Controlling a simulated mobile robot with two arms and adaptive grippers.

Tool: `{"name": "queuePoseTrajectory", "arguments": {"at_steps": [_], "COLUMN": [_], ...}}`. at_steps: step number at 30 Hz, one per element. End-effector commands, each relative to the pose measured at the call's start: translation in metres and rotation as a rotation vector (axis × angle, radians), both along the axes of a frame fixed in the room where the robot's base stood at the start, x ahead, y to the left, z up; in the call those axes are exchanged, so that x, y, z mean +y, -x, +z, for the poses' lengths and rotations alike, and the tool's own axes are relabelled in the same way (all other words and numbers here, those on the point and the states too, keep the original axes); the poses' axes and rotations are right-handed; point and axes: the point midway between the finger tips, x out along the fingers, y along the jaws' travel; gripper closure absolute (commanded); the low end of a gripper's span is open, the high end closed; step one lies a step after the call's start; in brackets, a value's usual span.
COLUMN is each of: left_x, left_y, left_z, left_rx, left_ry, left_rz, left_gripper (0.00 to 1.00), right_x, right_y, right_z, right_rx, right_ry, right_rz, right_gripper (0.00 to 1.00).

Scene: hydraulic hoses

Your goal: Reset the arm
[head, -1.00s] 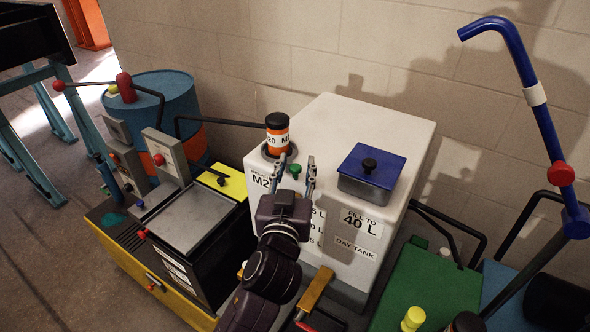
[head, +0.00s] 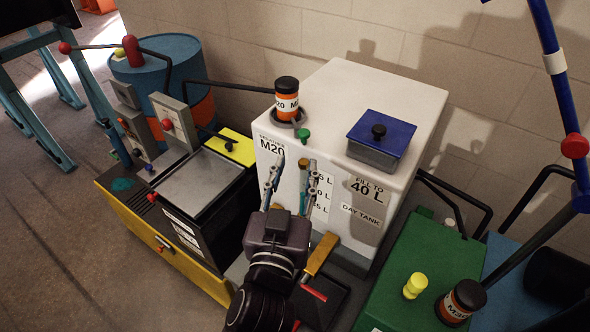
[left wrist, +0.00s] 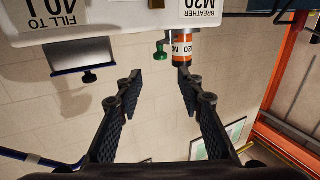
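My left gripper (head: 290,184) is open and empty in front of the white day tank (head: 330,100). In the left wrist view its two fingers (left wrist: 160,85) stand apart with nothing between them. An orange M20 breather (head: 287,100) with a black cap sits upright on the tank's top left corner, beyond my gripper. It also shows in the left wrist view (left wrist: 182,48), where the picture is upside down. A green knob (head: 303,135) is beside the breather. My right gripper does not show.
A blue-lidded box (head: 380,140) sits on the tank top. A second M20 canister (head: 461,302) and a yellow knob (head: 414,286) are on the green unit (head: 435,255). A black-and-yellow machine (head: 200,215) stands left, a blue drum (head: 165,70) behind it.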

Motion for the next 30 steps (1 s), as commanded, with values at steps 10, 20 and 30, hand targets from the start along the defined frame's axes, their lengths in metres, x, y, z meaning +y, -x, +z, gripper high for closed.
{"name": "queuePoseTrajectory", "arguments": {"at_steps": [10,20,30], "left_x": [0.0,0.064,0.185], "left_y": [0.0,0.005,0.113], "left_z": [0.0,-0.078,-0.229], "left_rx": [0.0,0.253,0.885], "left_ry": [0.0,-0.051,-0.192], "left_rz": [0.0,0.106,0.173], "left_gripper": [0.65,0.65,0.65], "right_x": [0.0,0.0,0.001], "right_y": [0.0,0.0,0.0], "right_z": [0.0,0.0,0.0], "right_rx": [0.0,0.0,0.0], "right_ry": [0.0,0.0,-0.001], "right_rz": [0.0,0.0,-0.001], "right_gripper": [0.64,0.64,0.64]}}
